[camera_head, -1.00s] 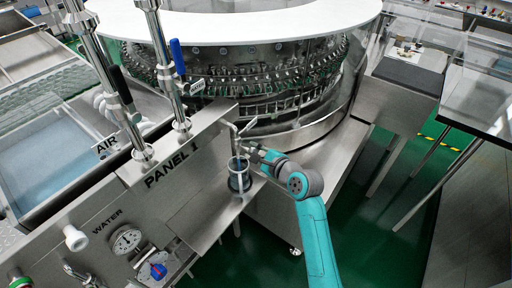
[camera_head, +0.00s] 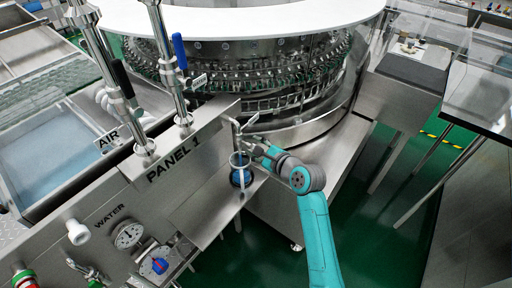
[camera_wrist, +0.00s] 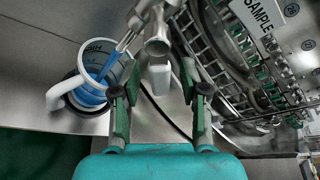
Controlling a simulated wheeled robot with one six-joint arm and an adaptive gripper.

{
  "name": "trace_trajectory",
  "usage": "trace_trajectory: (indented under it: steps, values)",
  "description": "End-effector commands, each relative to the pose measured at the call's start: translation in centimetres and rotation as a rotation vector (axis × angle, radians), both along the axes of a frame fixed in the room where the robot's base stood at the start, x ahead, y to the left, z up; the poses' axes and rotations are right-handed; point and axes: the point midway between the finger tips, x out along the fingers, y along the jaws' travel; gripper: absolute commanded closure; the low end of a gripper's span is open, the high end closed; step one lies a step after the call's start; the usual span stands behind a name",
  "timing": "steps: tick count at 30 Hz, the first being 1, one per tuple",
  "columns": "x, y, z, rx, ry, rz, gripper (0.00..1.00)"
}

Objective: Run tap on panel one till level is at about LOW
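Panel one (camera_head: 190,160), a steel panel labelled PANEL 1, carries a small tap (camera_head: 236,126) on its right end. In the wrist view the tap (camera_wrist: 158,42) is running, and a blue stream falls from its spout. The stream enters a clear jug (camera_head: 238,160) with a white handle, which also shows in the wrist view (camera_wrist: 66,92). Blue liquid lies in the jug's lower part. A mark near the rim is partly readable; I cannot read a LOW mark. My gripper (camera_wrist: 160,92) is open, its fingers either side of the tap's lever, with visible gaps.
The jug stands on a small steel shelf (camera_head: 205,208) below the tap. A large round washer (camera_head: 250,75) with a white top ring fills the back, close beside my gripper.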

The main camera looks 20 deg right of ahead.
Motion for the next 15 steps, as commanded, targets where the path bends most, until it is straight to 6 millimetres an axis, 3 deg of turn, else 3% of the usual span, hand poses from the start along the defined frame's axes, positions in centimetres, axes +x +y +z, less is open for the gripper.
trace_trajectory:
  steps: [8,15]
  values:
    - [-0.3,-0.1,0.2,0.000,-0.001,0.000,0.56]
    - [-3.5,-1.4,1.2,0.000,-0.001,-0.003,0.56]
